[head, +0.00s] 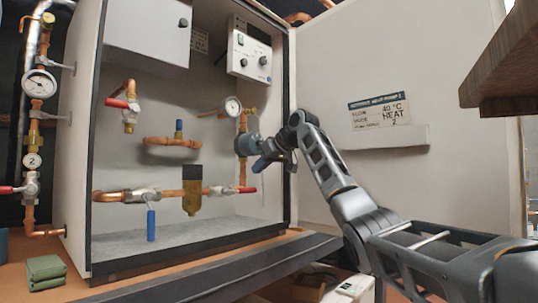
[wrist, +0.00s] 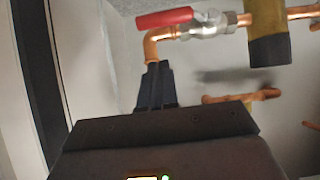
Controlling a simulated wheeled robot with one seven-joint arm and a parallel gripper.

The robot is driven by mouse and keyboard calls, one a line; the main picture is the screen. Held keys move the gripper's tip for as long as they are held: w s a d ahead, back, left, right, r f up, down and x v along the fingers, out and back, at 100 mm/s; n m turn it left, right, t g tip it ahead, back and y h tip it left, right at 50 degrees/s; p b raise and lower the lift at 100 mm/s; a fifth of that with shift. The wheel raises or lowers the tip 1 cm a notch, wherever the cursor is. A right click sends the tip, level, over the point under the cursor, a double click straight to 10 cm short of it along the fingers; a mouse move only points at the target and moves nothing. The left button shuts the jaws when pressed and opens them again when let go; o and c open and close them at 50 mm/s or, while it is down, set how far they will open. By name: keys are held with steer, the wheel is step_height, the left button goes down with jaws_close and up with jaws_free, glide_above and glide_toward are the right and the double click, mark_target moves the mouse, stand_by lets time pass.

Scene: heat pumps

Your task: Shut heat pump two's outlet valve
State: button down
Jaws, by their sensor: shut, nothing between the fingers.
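The open cabinet carries a plate reading HEAT 2 (head: 380,112) on its door. Inside, a red-lever valve (head: 225,190) sits at the right end of the lower copper pipe; in the wrist view its red lever (wrist: 165,18) lies roughly along the pipe. A blue-lever valve (head: 150,195) is on the same pipe at left, lever hanging down. Another red-lever valve (head: 128,110) is at upper left. No label shows which is the outlet. My gripper (head: 258,166) is shut and empty, above the right red-lever valve; its fingers (wrist: 155,85) appear close to the copper elbow.
A brown-black filter (head: 192,190) hangs between the lower valves. A gauge (head: 233,106) and a control box (head: 250,53) are above. The open door stands to the right, a brown ledge (head: 500,60) beyond. A green folded cloth (head: 46,268) lies at front left.

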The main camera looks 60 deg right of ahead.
mark_target(241, 190)
steer(key=shift+w+d+f+p, duration=0.15)
steer(key=shift+w+f, duration=0.1)
steer(key=shift+f, duration=0.5)
steer(key=shift+w+a+f+p, duration=0.15)
steer(key=shift+w+f, duration=0.15)
steer(key=shift+f, duration=0.45)
steer(key=shift+w+d+f+p, duration=0.15)
steer(key=shift+w+f, duration=0.1)
steer(key=shift+f, duration=0.5)
steer(key=shift+d+f+b, duration=0.1)
steer(key=shift+f+b, duration=0.15)
steer(key=shift+b, duration=0.05)
